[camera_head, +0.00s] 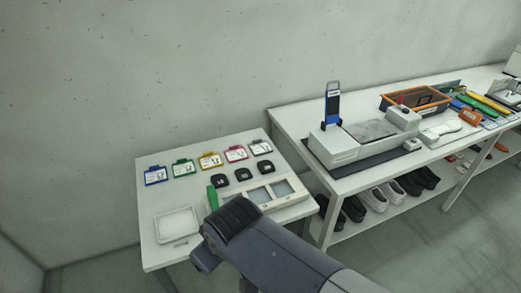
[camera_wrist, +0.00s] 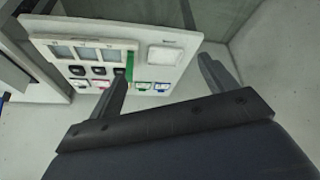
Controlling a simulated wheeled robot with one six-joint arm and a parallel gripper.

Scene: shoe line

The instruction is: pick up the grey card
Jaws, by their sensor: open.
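The grey card (camera_head: 261,147), white with a dark grey border, lies at the right end of a row of coloured-edged cards at the back of the small white table. In the wrist view the card row is at the lower edge of the table; what seems to be the grey card (camera_wrist: 80,83) is at its left end, small and unclear. My gripper (camera_wrist: 162,68) is open and empty, its two fingers wide apart above the table. In the head view my arm is in front of the table and hides the fingertips. The gripper is apart from the card.
Blue (camera_head: 155,175), green (camera_head: 182,168), yellow (camera_head: 209,160) and pink (camera_head: 235,153) cards lie beside it. Black pieces (camera_head: 243,174), a green upright object (camera_head: 212,197), a panelled tray (camera_head: 290,198) and a white dish (camera_head: 177,224) stand nearer. A longer bench (camera_head: 290,122) adjoins at right.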

